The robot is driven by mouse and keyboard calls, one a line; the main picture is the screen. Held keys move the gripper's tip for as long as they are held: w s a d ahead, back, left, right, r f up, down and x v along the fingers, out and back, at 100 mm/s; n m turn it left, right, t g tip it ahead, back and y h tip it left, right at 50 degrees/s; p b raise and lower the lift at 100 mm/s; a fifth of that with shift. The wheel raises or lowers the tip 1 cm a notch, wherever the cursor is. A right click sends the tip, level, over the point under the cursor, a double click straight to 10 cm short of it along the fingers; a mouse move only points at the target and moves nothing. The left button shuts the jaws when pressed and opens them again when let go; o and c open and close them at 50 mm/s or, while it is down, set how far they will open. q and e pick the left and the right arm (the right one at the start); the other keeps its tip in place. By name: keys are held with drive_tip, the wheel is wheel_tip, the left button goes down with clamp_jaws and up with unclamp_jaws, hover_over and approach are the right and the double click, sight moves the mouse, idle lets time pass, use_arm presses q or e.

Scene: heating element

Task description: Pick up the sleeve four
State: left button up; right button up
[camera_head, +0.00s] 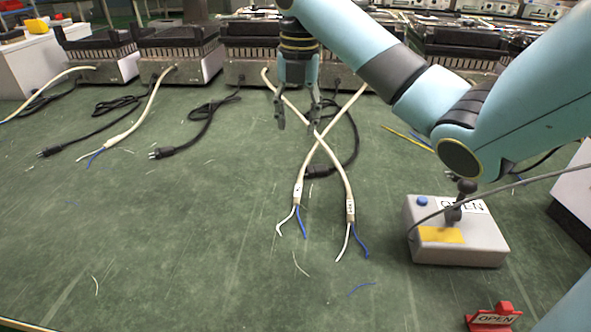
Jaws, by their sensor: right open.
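Several cream sleeved cables lie on the green table. Two of them cross in the middle: one sleeve (335,165) runs from upper left to lower right, the other sleeve (306,168) from upper right to lower left. Both end in bare white and blue wires, with small dark marks near the ends that are too small to read. I cannot tell which sleeve is four. My right gripper (297,122) hangs fingers down around the upper part of the crossing cables, open, with nothing visibly held. My left gripper is not in view.
Heating units (180,52) line the back edge, with black plug cords (200,125) in front. The front left table (180,250) is mostly clear.

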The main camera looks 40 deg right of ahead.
drive_tip(key=b, duration=0.5)
hover_over(298, 193)
wheel_tip(298, 193, down, 8)
use_arm(q)
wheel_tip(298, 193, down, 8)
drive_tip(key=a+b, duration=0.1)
drive_tip(key=b, duration=0.2)
use_arm(e)
wheel_tip(298, 193, down, 4)
drive_tip(key=shift+w+f, duration=0.1)
drive_tip(key=shift+f, duration=0.1)
drive_tip(key=shift+f+b, duration=0.35)
drive_tip(key=shift+f, duration=0.15)
wheel_tip(298, 193, down, 5)
drive_tip(key=shift+a+r+b, duration=0.1)
drive_tip(key=shift+r+b, duration=0.1)
drive_tip(key=shift+b, duration=0.95)
drive_tip(key=shift+f, duration=0.1)
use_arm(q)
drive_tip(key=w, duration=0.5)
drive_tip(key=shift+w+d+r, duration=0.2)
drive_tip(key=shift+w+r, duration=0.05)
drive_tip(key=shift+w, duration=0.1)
use_arm(e)
clamp_jaws()
